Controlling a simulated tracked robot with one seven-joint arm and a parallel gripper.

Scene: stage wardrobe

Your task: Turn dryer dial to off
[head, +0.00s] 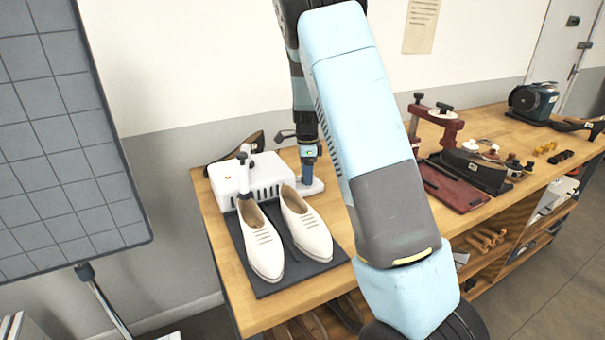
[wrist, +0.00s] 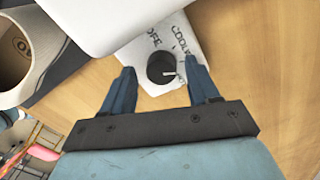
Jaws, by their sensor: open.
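The white shoe dryer (head: 232,182) sits on the wooden bench at the left, with a pair of cream shoes (head: 262,240) in front of it. Its white control plate (wrist: 152,88) juts out at the right side. In the wrist view the round black dial (wrist: 160,66) stands on this plate, with a short white mark towards its right side. The printed words OFF and COOL show above it. My gripper (wrist: 162,72) is open, with one blue finger on each side of the dial. I cannot tell whether they touch it. In the head view my gripper (head: 308,168) points down over the plate and hides the dial.
The shoes stand on a dark mat (head: 318,262). A dark red press (head: 450,190) and black tools are on the bench to the right, beyond my arm. A grey gridded panel (head: 65,130) stands at the left. Bare bench (wrist: 265,70) lies right of the plate.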

